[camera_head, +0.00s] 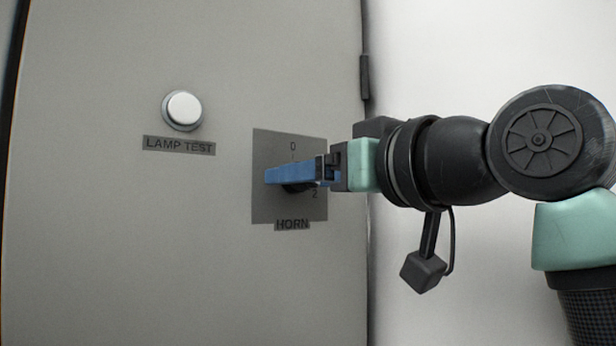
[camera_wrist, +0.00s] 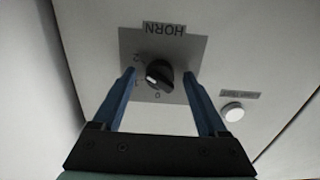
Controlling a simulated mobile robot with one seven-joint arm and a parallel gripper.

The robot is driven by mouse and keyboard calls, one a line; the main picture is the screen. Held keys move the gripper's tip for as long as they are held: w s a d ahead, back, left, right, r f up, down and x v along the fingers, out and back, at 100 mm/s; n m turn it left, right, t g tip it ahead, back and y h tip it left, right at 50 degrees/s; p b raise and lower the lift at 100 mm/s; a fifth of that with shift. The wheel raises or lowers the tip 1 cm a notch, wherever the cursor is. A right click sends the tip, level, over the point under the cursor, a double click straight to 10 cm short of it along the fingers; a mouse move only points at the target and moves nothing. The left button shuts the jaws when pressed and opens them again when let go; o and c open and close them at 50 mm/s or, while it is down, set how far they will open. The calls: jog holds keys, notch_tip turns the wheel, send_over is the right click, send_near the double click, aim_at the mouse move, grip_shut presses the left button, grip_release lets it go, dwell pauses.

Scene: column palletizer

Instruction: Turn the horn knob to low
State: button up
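The horn knob (camera_wrist: 160,74) is a black rotary knob on a grey plate (camera_wrist: 178,45) labelled HORN. In the wrist view, which shows it upside down, its white mark is at the lower left, toward the faint mark between 0 and 2. My gripper (camera_wrist: 160,73) is open, with one blue finger on each side of the knob and a visible gap to each. In the head view my gripper (camera_head: 268,176) reaches in from the right across the plate. There the fingers hide most of the knob (camera_head: 296,188), and only its dark lower edge shows.
A white LAMP TEST button (camera_head: 182,110) sits up and left of the horn plate in the head view; it also shows in the wrist view (camera_wrist: 233,112). Both are on a grey cabinet door (camera_head: 120,250). A dark hinge (camera_head: 364,77) is at the door's right edge.

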grip_shut()
jog(key=shift+n, duration=0.4)
jog(key=n+b, duration=0.1)
jog(key=n, duration=1)
jog(key=shift+w+r, duration=0.1)
jog(key=shift+r, duration=0.05)
dwell(0.5)
jog(key=shift+o, duration=0.2)
grip_release()
